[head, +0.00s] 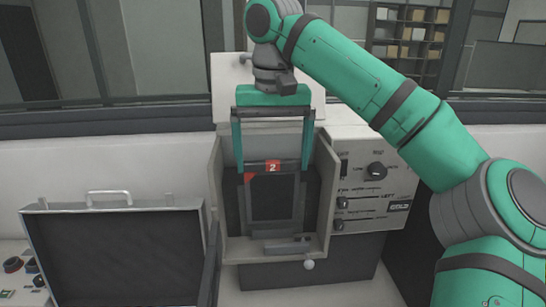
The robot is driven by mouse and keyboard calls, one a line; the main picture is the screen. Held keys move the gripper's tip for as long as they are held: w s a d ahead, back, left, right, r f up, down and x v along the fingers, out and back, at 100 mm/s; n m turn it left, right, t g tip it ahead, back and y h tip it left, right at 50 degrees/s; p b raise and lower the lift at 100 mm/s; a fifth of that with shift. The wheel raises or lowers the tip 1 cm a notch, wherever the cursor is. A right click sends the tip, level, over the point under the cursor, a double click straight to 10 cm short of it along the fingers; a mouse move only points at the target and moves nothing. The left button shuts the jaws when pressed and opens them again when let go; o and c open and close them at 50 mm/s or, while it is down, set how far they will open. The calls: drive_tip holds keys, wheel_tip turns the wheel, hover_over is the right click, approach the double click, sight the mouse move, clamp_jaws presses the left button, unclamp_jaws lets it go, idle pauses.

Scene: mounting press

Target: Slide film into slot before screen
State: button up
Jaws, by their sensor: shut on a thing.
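My gripper (272,164) reaches straight down into the open front of a beige press housing (214,190). Its two long green fingers stand wide apart, one at each side of a dark upright framed panel (271,198), which I take to be the film. The fingers are closed on its side edges. A red tag marked "2" (273,167) shows at the top middle, and a small red corner mark shows at its upper left. I cannot tell the screen from the film here, and the slot is hidden behind the frame and housing walls.
A small grey bar and a pale round knob (309,265) sit at the housing's lower front. A control panel (370,180) with knobs and sliders stands at right. A dark open case lid (115,260) with a handle is at left, close to the housing.

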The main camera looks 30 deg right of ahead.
sight(273, 170)
drive_tip(key=shift+f, duration=1.3)
drive_tip(key=shift+f, duration=0.7)
drive_tip(key=o, duration=1.1)
drive_tip(key=shift+r, duration=0.1)
wheel_tip(273, 170, up, 11)
drive_tip(key=shift+s+a+f, duration=0.2)
drive_tip(key=shift+s, duration=0.25)
